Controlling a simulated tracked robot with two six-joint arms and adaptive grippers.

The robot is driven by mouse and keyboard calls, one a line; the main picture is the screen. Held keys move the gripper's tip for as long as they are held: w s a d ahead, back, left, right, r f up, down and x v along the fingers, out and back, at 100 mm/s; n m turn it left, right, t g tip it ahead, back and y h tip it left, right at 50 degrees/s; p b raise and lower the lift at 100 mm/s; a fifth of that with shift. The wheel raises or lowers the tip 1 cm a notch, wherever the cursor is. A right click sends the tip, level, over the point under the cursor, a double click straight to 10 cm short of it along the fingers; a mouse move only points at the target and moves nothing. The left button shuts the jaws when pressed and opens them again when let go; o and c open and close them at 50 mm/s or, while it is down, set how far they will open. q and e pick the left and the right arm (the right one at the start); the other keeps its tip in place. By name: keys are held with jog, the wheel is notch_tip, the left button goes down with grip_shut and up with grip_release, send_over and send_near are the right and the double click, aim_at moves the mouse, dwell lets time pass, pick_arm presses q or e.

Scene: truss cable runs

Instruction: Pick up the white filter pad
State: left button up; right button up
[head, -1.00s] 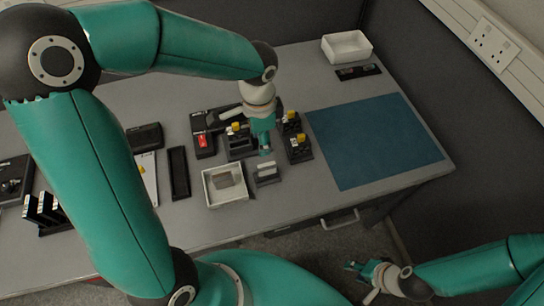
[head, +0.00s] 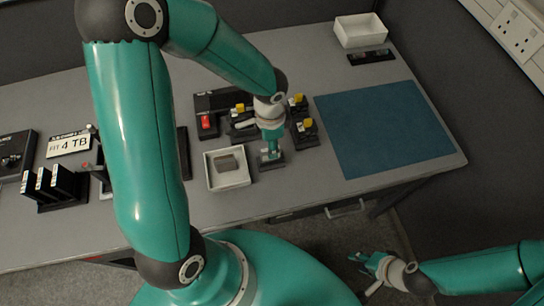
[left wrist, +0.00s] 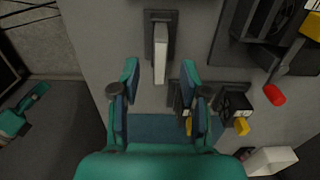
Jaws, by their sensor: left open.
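The white filter pad (left wrist: 160,55) stands as a thin slab in a dark slotted holder (left wrist: 150,20) in the left wrist view. In the head view, my left gripper (head: 270,152) is right over the small dark holder (head: 278,163) and hides most of the pad. My right gripper (head: 366,262) is off the table at the lower right; it looks open and empty.
A white tray (head: 212,181) with a grey block stands just left of the holder. Dark fixtures with yellow knobs (head: 306,124) and a red-ended device (head: 207,122) sit behind it. A blue mat (head: 385,130) lies clear to the right; a white bin (head: 360,31) stands at the back.

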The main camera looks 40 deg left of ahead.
pick_arm(q)
notch_tip(320, 180, down, 5)
jog(key=b, duration=0.3)
jog(key=shift+r, duration=0.15)
grip_shut()
